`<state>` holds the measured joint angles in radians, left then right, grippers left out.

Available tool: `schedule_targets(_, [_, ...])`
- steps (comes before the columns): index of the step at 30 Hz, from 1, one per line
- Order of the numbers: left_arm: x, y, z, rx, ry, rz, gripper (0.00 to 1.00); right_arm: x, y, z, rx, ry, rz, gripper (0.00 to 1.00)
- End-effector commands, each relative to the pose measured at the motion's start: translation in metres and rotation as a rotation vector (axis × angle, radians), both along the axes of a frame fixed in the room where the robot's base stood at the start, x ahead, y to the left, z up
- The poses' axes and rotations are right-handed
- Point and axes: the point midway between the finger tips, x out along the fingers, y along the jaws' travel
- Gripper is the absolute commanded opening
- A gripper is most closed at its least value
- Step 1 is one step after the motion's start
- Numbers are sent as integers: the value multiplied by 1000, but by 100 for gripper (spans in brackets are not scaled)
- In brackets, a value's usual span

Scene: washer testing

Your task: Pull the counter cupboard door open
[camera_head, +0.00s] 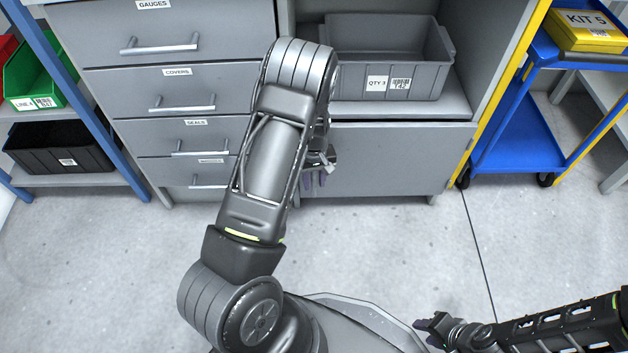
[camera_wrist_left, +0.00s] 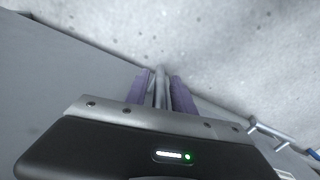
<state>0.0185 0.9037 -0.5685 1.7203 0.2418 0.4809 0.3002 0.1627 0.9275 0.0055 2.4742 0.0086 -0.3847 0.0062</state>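The grey cupboard door (camera_head: 400,160) is at the lower right of the grey counter, below the open shelf. It looks closed or nearly closed in the head view. My left gripper (camera_head: 315,180) is low at the door's left side, with its fingers pointing down. In the left wrist view, a slim metal bar handle (camera_wrist_left: 161,88) stands between the two purple fingers of my left gripper (camera_wrist_left: 161,82). I cannot tell whether they press on it. My right gripper (camera_head: 436,325) is at the lower right, above the floor and away from the counter; its fingers are too small to judge.
Drawers (camera_head: 190,95) with bar handles are left of the door. A grey bin (camera_head: 385,60) stands on the shelf above it. A blue trolley (camera_head: 520,135) stands to the right, a blue-post rack (camera_head: 85,180) to the left. The floor (camera_head: 400,240) before the door is clear.

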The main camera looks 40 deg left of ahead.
Motion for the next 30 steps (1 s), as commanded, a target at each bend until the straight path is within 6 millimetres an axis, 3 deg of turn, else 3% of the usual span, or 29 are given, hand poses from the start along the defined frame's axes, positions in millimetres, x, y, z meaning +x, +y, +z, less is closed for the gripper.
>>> schedule_targets(10, [0, 0, 0, 0, 0, 0, 1, 0, 0, 0, 0, 0, 0, 36])
schedule_targets(30, [0, 0, 0, 0, 0, 0, 0, 0, 0, 0, 0, 0, 0, 36])
